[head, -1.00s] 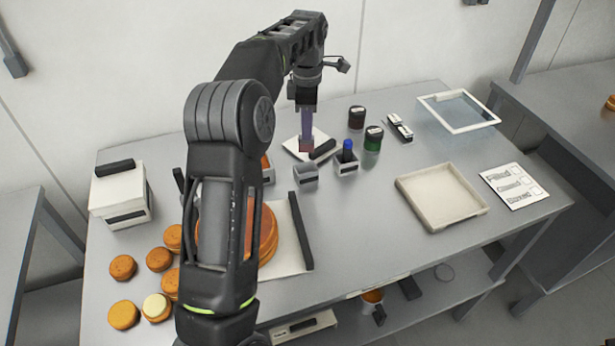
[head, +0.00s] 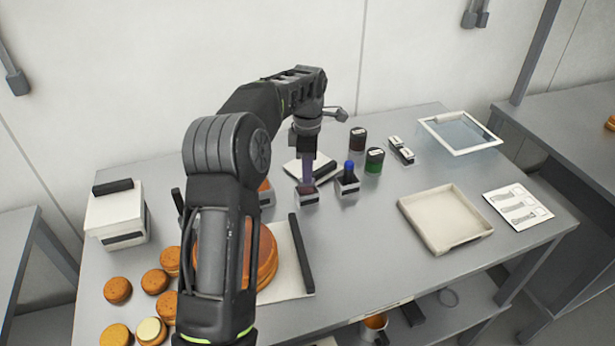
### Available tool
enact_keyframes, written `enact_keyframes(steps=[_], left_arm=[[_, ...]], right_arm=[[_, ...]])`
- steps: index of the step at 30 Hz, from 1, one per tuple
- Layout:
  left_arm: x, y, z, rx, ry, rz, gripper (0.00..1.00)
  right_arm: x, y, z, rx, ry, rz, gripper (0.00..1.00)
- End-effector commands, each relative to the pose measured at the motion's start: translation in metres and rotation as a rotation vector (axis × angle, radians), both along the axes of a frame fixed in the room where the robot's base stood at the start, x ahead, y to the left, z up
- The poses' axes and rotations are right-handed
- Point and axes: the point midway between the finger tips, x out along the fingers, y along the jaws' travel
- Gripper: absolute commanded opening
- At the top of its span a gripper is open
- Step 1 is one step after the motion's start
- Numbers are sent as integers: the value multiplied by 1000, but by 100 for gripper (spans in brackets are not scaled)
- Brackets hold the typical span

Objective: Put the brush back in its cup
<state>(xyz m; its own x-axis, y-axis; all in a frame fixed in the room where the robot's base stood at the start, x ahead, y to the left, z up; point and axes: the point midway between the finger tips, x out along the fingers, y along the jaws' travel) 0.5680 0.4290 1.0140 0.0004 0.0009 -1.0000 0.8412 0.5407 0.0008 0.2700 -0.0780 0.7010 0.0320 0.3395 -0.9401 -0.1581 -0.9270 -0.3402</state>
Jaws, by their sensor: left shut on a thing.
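The brush (head: 307,171) has a purple handle and a dark reddish lower end. My left gripper (head: 306,155) is shut on its upper part and holds it upright. A small grey square cup (head: 307,200) stands directly below. The brush's lower end is at the cup's mouth, and I cannot tell how deep it reaches. A second grey cup (head: 347,187) beside it on the right holds a blue-topped item (head: 348,170). My right gripper is out of view.
A white pad with a black bar (head: 325,170) lies behind the cups. Dark red (head: 357,138) and green (head: 374,160) jars stand to the right. A cream tray (head: 444,217) is further right. My left arm hides part of the orange rounds (head: 266,255).

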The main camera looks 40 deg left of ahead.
Motion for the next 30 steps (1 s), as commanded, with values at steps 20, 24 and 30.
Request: enact_keyframes(steps=[20,24,30], left_arm=[[0,0,-28,-1,1,0,24],[0,0,-28,-1,1,0,36],[0,0,-28,-1,1,0,40]], right_arm=[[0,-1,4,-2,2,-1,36],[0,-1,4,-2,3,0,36],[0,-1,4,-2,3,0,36]])
